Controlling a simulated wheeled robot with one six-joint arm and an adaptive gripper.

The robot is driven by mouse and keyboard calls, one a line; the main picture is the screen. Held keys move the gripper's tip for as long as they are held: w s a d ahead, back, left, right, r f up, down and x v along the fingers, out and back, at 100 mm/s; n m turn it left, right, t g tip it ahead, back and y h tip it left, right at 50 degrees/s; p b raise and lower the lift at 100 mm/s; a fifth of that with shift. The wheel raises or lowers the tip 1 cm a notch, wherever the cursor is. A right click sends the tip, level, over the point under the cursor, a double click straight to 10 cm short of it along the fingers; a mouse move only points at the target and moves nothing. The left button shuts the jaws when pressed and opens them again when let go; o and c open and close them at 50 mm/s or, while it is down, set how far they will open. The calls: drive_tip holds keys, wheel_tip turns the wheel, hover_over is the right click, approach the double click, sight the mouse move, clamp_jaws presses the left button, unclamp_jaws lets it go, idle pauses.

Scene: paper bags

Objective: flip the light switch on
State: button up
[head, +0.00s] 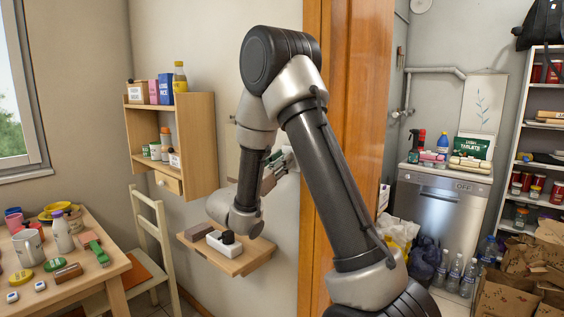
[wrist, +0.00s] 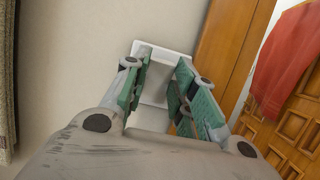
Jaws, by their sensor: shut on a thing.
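The light switch (wrist: 157,88) is a white square plate on the beige wall, seen in the wrist view between my gripper's green fingers. My gripper (wrist: 163,60) faces the wall, with one finger on each side of the plate's middle, shut on the switch with a gap between the fingers. The switch's lever and its position are hidden or too small to tell.
A wooden door frame (head: 357,120) stands just right of my gripper. A small wall shelf (head: 252,258) with a white tray sits below my arm. A wall cabinet (head: 200,140), a chair (head: 150,230) and a cluttered table (head: 112,268) are at left.

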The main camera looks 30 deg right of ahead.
drive_tip(key=o, duration=1)
drive_tip(key=shift+a, duration=0.1)
drive_tip(key=v, duration=1.2)
drive_tip(key=shift+f, duration=0.1)
